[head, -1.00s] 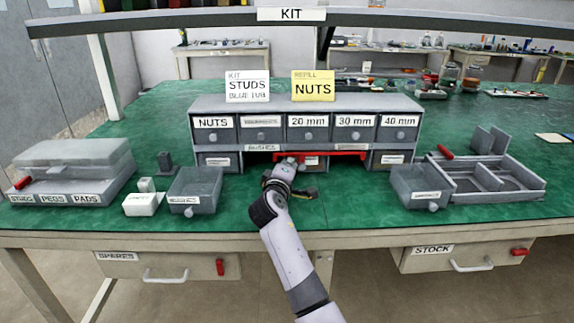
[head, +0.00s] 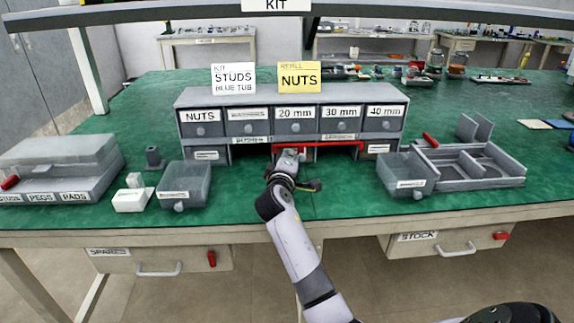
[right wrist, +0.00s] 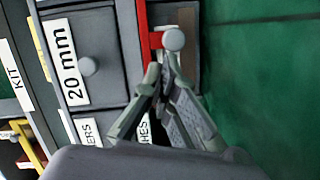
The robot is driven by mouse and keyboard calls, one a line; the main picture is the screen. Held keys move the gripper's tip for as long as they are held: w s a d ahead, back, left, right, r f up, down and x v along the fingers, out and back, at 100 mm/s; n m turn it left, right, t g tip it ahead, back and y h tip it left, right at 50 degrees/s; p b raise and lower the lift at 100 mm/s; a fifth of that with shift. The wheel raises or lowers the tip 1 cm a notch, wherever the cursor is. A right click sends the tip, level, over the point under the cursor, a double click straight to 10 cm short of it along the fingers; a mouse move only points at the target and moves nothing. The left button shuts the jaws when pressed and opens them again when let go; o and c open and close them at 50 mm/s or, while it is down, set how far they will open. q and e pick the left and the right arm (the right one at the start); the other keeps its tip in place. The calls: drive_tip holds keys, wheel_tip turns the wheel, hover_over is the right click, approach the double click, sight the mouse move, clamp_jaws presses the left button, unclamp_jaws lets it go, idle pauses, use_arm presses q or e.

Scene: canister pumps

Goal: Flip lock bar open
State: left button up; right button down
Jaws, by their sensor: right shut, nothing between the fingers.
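The red lock bar (head: 330,144) runs across the lower row of the grey drawer cabinet (head: 232,160). In the right wrist view the red bar (right wrist: 142,32) stands upright in the picture, with a short red arm beside a round grey knob (right wrist: 174,39). My right gripper (head: 289,156) is at the left part of the bar, in front of the cabinet. In the right wrist view its fingertips (right wrist: 164,62) are shut and empty, just below the knob; I cannot tell whether they touch it. My left gripper is not in view.
A divided tray (head: 478,183) lies at right and a lidded box (head: 62,155) at left. An overhead beam (head: 180,13) spans the top. Bench front centre is clear.

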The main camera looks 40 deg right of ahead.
drive_tip(key=v, duration=1.1)
drive_tip(key=shift+s+a+r, duration=0.1)
